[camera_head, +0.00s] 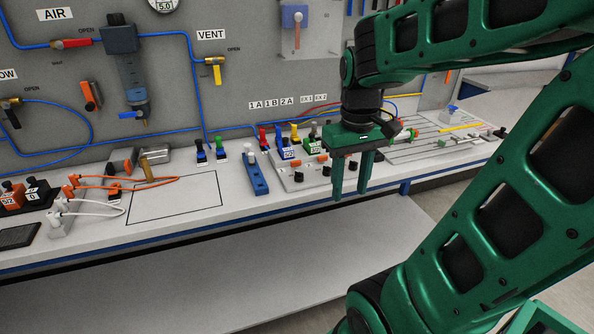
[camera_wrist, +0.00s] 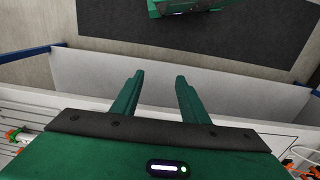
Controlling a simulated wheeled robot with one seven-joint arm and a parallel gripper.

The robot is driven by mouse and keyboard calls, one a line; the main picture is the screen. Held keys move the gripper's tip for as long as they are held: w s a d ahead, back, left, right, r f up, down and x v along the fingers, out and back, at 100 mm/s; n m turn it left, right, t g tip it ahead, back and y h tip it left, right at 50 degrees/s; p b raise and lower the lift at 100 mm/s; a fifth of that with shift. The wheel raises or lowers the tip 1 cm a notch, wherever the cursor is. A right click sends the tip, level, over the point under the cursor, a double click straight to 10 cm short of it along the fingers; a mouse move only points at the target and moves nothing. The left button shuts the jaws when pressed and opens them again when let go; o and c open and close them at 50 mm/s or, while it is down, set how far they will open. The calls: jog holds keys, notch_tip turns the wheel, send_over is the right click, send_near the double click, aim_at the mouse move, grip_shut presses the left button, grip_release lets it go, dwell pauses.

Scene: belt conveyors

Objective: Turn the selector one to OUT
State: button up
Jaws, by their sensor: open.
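My gripper (camera_head: 350,196) is open and empty, pointing down in front of the bench's front edge, just right of a light panel (camera_head: 284,184).
A blue block with a white knob (camera_head: 257,177) stands left of the panel. Coloured valves (camera_head: 292,134) stand behind it. Hoses and a rail plate (camera_head: 430,140) lie to the right. The outlined rectangle (camera_head: 175,198) at left is clear. A lower shelf (camera_head: 200,280) is empty.

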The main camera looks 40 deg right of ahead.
aim_at(299, 173)
jog(key=w+r+n, duration=0.3)
jog(key=w+n, duration=0.5)
jog(key=w, duration=1.1)
jog(key=f, duration=0.3)
jog(key=w+f, duration=0.1)
jog(key=f, duration=0.3)
jog(key=d+f, duration=0.1)
jog(key=f, duration=0.2)
jog(key=shift+w+f, duration=0.15)
jog(key=shift+f, duration=0.2)
grip_shut()
